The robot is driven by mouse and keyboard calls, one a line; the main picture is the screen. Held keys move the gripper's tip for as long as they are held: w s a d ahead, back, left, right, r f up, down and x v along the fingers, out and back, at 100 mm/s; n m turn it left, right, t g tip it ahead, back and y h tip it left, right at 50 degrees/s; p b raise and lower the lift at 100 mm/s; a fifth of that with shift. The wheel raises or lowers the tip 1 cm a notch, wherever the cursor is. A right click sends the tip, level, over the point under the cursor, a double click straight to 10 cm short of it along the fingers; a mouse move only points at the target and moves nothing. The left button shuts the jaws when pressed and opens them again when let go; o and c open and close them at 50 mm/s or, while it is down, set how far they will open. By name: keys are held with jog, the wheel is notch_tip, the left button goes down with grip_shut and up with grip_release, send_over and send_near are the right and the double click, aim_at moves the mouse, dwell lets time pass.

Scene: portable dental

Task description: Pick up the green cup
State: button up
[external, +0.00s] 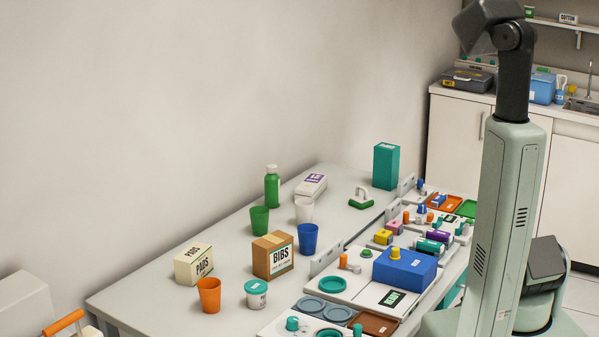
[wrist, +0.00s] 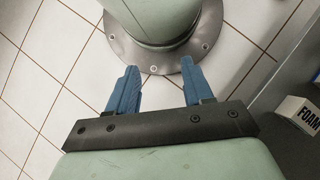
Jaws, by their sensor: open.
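The green cup (external: 259,220) stands upright on the table, left of the middle in the external view. A green bottle (external: 272,187) is just behind it and the BIBS box (external: 272,256) is in front of it. The cup does not show in the wrist view. My gripper (wrist: 155,90) shows in the wrist view with its two blue fingers apart and nothing between them. It points down over the tiled floor and my own base, away from the cup. In the external view the gripper itself cannot be made out.
A white cup (external: 304,209), a blue cup (external: 308,238) and an orange cup (external: 209,295) stand around the boxes. A PADS box (external: 193,263) and a lidded tub (external: 256,294) are nearby. Trays and a blue box (external: 404,269) fill the right side. A wall runs behind the table.

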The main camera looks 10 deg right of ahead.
jog(key=o, duration=0.7)
